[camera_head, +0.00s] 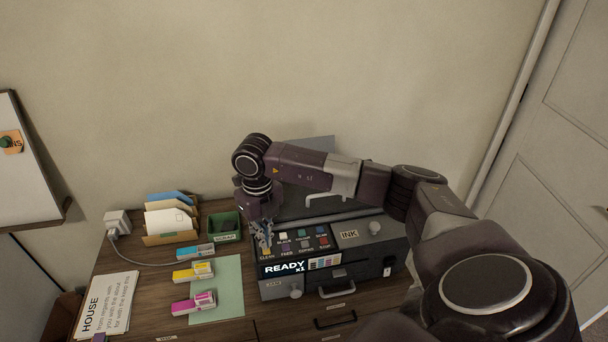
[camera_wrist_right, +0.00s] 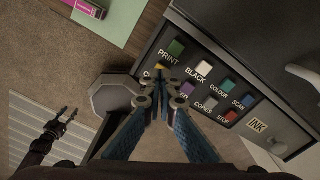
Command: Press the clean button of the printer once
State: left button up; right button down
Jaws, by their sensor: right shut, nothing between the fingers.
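The printer (camera_head: 354,262) stands on the desk, its screen (camera_head: 284,267) reading "READY x1". Its panel has several labelled buttons, including the green print button (camera_wrist_right: 176,48) and white black button (camera_wrist_right: 204,68). The yellow clean button (camera_wrist_right: 161,66) is mostly hidden behind my fingertips in the wrist view. My right gripper (camera_head: 267,252) is shut and empty, pointing down at the panel's left corner over the clean button. I cannot tell whether it touches it. My left gripper (camera_wrist_right: 68,113) appears small at the left of the wrist view, away from the printer.
A green box (camera_head: 225,228) and an envelope holder (camera_head: 170,223) stand left of the printer. Ink boxes, one yellow (camera_head: 193,272) and one magenta (camera_head: 194,303), lie near a green sheet (camera_head: 229,283). A cable runs to the white plug (camera_head: 117,222).

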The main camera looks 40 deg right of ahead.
jog(key=shift+f+b, duration=0.9)
jog(key=shift+f, duration=0.25)
dwell(0.4)
dwell(0.4)
jog(key=shift+r+p, duration=2.2)
jog(key=shift+r, duration=1.4)
